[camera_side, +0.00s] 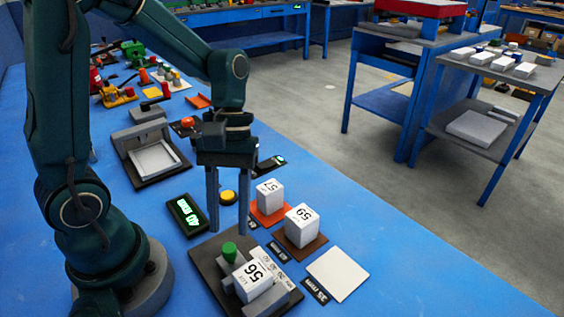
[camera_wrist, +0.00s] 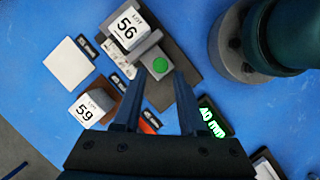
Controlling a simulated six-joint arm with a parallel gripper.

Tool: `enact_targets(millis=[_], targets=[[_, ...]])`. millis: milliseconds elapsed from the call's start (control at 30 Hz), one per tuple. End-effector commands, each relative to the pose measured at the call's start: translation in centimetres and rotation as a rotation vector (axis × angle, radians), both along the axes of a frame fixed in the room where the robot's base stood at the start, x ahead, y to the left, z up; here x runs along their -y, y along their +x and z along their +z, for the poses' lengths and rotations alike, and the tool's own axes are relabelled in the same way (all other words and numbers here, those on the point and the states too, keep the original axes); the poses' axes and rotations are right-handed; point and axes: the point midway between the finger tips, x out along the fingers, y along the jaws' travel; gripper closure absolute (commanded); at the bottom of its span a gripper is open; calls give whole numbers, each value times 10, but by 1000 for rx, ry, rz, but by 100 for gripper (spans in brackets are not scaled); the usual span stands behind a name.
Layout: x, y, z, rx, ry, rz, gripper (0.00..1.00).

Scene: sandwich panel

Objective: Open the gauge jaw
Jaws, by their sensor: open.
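The gauge has a dark base (camera_side: 208,262) and grey jaw parts, with a green knob (camera_side: 229,252) on top. The knob also shows in the wrist view (camera_wrist: 160,65). A white block marked 56 (camera_side: 253,281) sits at the gauge's grey parts; it is also in the wrist view (camera_wrist: 127,30). I cannot tell whether the jaw grips it. My gripper (camera_side: 228,231) points down, open and empty, above the gauge by the green knob. In the wrist view the fingers (camera_wrist: 160,78) frame the area just below the knob. A small display (camera_side: 187,214) glows green beside the gauge.
A block marked 57 (camera_side: 270,196) stands on an orange pad, and one marked 59 (camera_side: 301,226) on a brown pad. A white pad (camera_side: 338,273) lies empty at right. A yellow button (camera_side: 228,197) and a grey framed fixture (camera_side: 152,158) are behind. Blue bench is clear at front right.

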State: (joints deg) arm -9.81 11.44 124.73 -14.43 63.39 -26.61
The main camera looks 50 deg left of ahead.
Motion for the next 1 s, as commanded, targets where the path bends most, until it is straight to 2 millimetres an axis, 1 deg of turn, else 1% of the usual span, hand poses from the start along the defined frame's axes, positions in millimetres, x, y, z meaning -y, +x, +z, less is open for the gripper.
enact_targets(millis=[100,300,433,667,700,800,1000], targets=[[4,-6,-14,-6,1,-3,59],[10,-11,-33,-3,0,-4,59],[11,-12,-38,0,1,-3,59],[11,-12,-39,2,2,-2,59],[11,-12,-39,2,2,-2,66],[11,-12,-38,2,2,-2,100],[11,-12,-38,2,2,-2,100]])
